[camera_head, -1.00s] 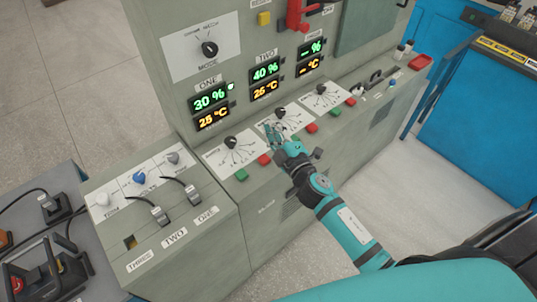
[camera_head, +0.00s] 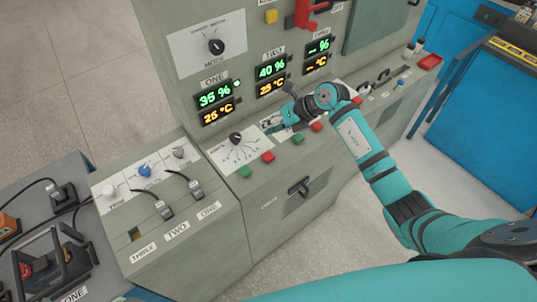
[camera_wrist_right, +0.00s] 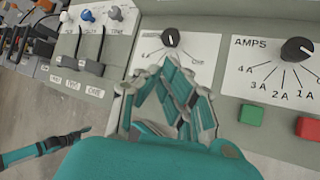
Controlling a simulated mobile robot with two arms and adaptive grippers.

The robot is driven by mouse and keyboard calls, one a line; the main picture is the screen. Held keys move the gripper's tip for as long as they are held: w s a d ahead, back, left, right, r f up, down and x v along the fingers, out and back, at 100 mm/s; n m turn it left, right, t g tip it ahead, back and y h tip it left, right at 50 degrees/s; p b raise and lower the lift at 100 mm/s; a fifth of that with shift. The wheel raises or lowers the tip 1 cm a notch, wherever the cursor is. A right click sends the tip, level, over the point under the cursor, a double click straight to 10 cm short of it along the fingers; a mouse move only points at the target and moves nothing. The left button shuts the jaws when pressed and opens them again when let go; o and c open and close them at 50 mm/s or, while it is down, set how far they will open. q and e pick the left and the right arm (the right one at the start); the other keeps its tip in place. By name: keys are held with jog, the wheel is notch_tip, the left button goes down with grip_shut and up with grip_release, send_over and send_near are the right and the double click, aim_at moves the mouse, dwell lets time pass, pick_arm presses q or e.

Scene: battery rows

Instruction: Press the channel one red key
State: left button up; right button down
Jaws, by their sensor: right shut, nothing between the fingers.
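The channel one red key (camera_head: 268,157) sits on the sloped panel ledge, right of a green key (camera_head: 246,172) and below the channel one dial (camera_head: 235,138). My right gripper (camera_head: 270,126) is shut and empty. In the head view it appears above and slightly right of the red key, over the ledge between the first two dials. In the right wrist view the gripper (camera_wrist_right: 164,66) points towards a dial (camera_wrist_right: 170,38) and hides the area below it. I cannot tell its exact height above the panel.
The channel one display (camera_head: 215,97) reads 35 %. A second green key (camera_head: 299,138) and red key (camera_head: 317,126) lie to the right, close under my right arm. A handle (camera_head: 300,187) juts from the cabinet front. Plugs with cables stand on the lower left panel (camera_head: 140,228).

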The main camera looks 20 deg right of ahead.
aim_at(269, 154)
jog(key=shift+f, duration=0.1)
notch_tip(269, 154, down, 9)
jog(key=b, duration=0.6)
jog(key=shift+r+b, duration=0.2)
jog(key=shift+b, duration=0.2)
jog(key=shift+f, duration=0.15)
dwell(0.9)
jog(key=shift+f+b, duration=0.25)
jog(key=shift+b, duration=0.05)
jog(key=shift+f+b, duration=0.35)
jog(key=shift+f, duration=0.15)
dwell(0.6)
jog(key=shift+r+p, duration=0.75)
jog(key=shift+r, duration=0.15)
jog(key=shift+r, duration=0.1)
